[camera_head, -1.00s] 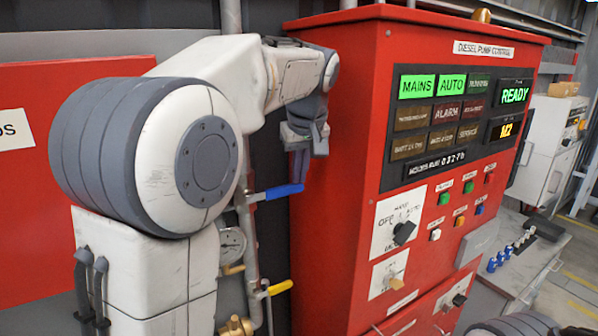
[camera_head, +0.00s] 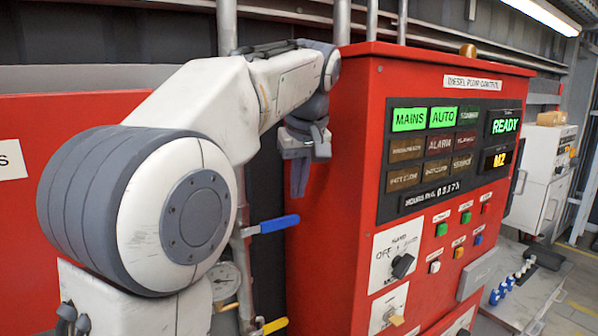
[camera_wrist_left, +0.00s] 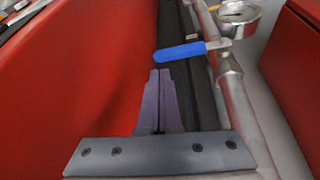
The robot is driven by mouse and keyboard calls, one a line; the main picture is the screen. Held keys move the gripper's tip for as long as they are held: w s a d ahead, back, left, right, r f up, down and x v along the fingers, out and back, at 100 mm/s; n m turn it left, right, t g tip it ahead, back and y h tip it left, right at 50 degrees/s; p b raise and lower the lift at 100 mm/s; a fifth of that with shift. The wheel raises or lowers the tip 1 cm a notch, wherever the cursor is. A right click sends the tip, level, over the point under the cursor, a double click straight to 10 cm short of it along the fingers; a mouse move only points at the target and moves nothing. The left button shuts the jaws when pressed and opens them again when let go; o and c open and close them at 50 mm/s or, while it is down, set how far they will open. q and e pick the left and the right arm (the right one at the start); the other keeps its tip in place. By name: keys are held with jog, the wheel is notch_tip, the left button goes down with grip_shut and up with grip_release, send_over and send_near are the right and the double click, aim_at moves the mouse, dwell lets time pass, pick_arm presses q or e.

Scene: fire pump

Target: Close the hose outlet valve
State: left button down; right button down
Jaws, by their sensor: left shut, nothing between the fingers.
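A blue lever handle (camera_head: 279,224) sits on a vertical pipe beside the red pump cabinet and points right, crosswise to the pipe. It also shows in the left wrist view (camera_wrist_left: 181,52), ahead of my fingers. A yellow lever handle (camera_head: 274,326) is lower on the pipework, partly cut off by the frame edge. Which of them is the hose outlet valve, I cannot tell. My left gripper (camera_head: 299,194) is shut and empty, fingers pointing down, above and slightly right of the blue handle. Its fingertips (camera_wrist_left: 160,72) are apart from the handle. My right gripper is not in view.
The red diesel pump control cabinet (camera_head: 340,180) stands close on the right of the left gripper. A pressure gauge (camera_head: 225,280) is on the pipework at left. The vertical pipe (camera_wrist_left: 232,100) runs through a narrow gap between red panels.

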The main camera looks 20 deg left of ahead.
pick_arm(q)
jog(key=shift+v, duration=2.35)
jog(key=shift+a, duration=0.1)
